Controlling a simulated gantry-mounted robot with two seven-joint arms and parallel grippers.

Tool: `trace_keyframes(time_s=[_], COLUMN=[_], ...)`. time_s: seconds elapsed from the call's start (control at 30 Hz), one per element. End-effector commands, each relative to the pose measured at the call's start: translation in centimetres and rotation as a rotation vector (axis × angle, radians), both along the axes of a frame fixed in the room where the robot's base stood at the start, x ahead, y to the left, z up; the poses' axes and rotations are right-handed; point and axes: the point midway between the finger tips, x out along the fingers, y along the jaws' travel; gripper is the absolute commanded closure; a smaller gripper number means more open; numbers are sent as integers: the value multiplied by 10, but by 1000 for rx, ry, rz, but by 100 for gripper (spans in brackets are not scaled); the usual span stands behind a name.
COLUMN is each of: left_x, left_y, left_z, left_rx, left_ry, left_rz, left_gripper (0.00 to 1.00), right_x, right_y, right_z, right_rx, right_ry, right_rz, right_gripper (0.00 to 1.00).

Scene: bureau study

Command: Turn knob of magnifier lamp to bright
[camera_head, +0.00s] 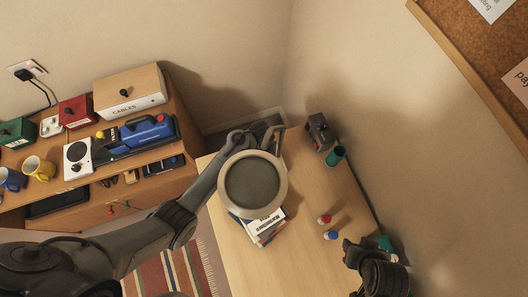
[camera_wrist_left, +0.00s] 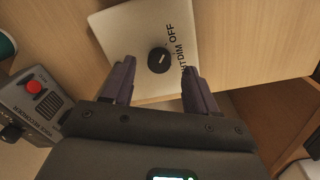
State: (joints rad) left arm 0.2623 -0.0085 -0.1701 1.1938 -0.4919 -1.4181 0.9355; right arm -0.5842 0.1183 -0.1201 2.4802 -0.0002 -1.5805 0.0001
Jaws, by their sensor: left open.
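The magnifier lamp's round head (camera_head: 252,185) hangs over the wooden desk in the head view. In the left wrist view, a pale lamp base plate (camera_wrist_left: 115,30) carries a round black knob (camera_wrist_left: 159,59) with a short white mark. Lettering beside it includes "DIM" and "OFF"; another word is partly hidden by a finger. The mark's exact setting is unclear. My left gripper (camera_wrist_left: 158,84) is open, its fingers either side of the knob in the picture; contact is not visible. In the head view it is partly hidden behind the lamp head. A dark shape (camera_head: 380,272) at bottom right may be my right gripper.
A grey box with a red button (camera_wrist_left: 35,100) stands close beside my left gripper. A green cup (camera_head: 335,156), a red-topped item (camera_head: 324,219) and a blue-topped item (camera_head: 331,235) stand on the desk. Books (camera_head: 265,228) lie below the lamp head. A crowded cabinet stands left.

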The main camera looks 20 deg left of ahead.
Motion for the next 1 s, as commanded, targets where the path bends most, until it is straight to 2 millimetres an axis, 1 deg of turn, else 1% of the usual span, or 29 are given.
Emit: trace_keyframes(time_s=[0.03,0.1,0.23,0.4,0.63,1.0], left_x=[0,0,0,0,0,0], left_y=[1,0,0,-1,-1,-1], left_z=[-8,-15,-25,-29,-29,-29], left_rx=[3,3,2,1,1,1], left_ry=[2,2,1,-1,-1,0], left_rz=[0,1,0,1,1,1], left_gripper=[42,42,42,42,42,98], right_x=[0,1,1,1,2,2], right_y=[0,-1,-2,-1,-1,1], right_z=[-1,-2,-3,-3,-2,-2], right_rx=[-2,-4,-6,-6,-4,4], right_ry=[-1,-2,-3,-4,-5,-5], right_rz=[1,3,5,4,3,-2], right_gripper=[57,57,57,57,57,57])
